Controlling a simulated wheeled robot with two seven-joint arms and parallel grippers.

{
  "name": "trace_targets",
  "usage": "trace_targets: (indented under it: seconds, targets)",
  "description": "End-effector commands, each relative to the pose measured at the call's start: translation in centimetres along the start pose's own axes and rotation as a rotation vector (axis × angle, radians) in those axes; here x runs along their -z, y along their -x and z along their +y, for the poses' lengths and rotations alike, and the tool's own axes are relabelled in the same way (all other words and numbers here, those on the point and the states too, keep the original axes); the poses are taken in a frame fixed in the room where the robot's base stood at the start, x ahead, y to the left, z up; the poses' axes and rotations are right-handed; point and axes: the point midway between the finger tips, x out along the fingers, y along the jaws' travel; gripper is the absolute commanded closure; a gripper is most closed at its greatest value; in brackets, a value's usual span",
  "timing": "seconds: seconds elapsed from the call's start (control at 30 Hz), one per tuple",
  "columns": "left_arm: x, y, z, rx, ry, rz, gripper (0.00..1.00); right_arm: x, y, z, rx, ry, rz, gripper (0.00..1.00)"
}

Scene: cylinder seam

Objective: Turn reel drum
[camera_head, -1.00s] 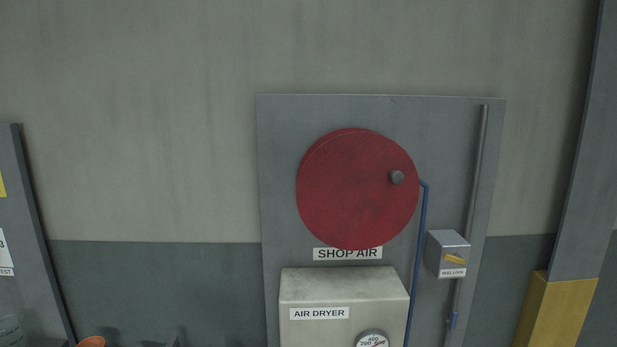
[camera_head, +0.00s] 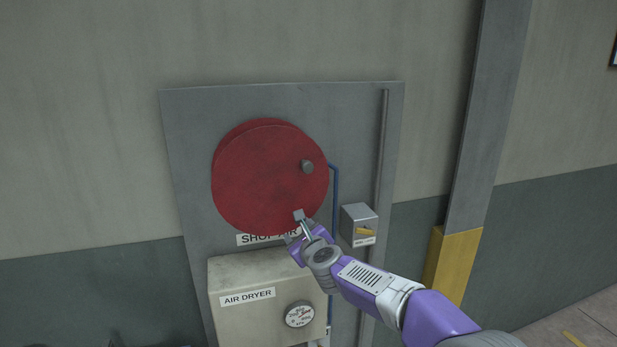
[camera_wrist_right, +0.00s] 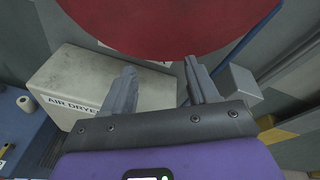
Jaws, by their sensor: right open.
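The red reel drum (camera_head: 262,180) is a large disc on a grey wall panel. A dark round knob (camera_head: 307,167) sticks out near its right edge. My right gripper (camera_head: 293,224) is at the drum's lower edge in the head view, below the knob, open and empty. In the right wrist view its two grey fingers (camera_wrist_right: 160,85) stand apart with nothing between them, and the drum (camera_wrist_right: 175,22) fills the top. The knob does not show there. I cannot tell whether a finger touches the drum. My left gripper is not in view.
The air dryer box (camera_head: 240,300) with a gauge (camera_head: 299,314) stands below the drum. A small grey box with a yellow lever (camera_head: 365,231) is to the right, past a blue pipe (camera_head: 334,190). A grey and yellow column (camera_head: 452,262) stands further right.

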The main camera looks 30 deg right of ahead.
Motion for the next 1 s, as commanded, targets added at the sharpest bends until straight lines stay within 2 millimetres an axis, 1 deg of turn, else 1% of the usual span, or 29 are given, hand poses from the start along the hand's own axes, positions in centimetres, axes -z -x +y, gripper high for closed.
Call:
trace_targets:
  seconds: [0.03,0.1,0.2,0.23,0.3,0.37,0.47,0.7,0.8,1.0]
  targets:
    - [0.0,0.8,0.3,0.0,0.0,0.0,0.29,-3.4,1.6,-3.4,0.051,-0.107,-0.049,0.41]
    - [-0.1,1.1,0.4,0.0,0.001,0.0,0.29,-6.5,3.4,-6.2,0.092,-0.231,-0.104,0.41]
    - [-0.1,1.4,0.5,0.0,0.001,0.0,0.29,-9.2,5.3,-8.8,0.123,-0.35,-0.159,0.41]
    - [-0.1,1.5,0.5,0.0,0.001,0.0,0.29,-9.7,5.6,-9.2,0.128,-0.371,-0.17,0.41]
    - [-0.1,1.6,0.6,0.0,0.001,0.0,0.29,-10.4,6.0,-9.9,0.135,-0.404,-0.185,0.41]
    - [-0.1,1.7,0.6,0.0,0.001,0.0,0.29,-10.6,5.8,-10.1,0.136,-0.415,-0.19,0.41]
    - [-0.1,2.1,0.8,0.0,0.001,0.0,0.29,-10.8,4.7,-10.3,0.135,-0.416,-0.189,0.41]
    - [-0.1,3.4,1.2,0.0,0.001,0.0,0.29,-11.3,1.2,-10.9,0.135,-0.415,-0.187,0.41]
    - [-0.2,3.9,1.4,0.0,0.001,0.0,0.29,-11.5,0.2,-11.1,0.136,-0.413,-0.188,0.41]
    - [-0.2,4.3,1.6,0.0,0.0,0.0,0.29,-11.6,-1.0,-11.2,0.135,-0.412,-0.188,0.41]
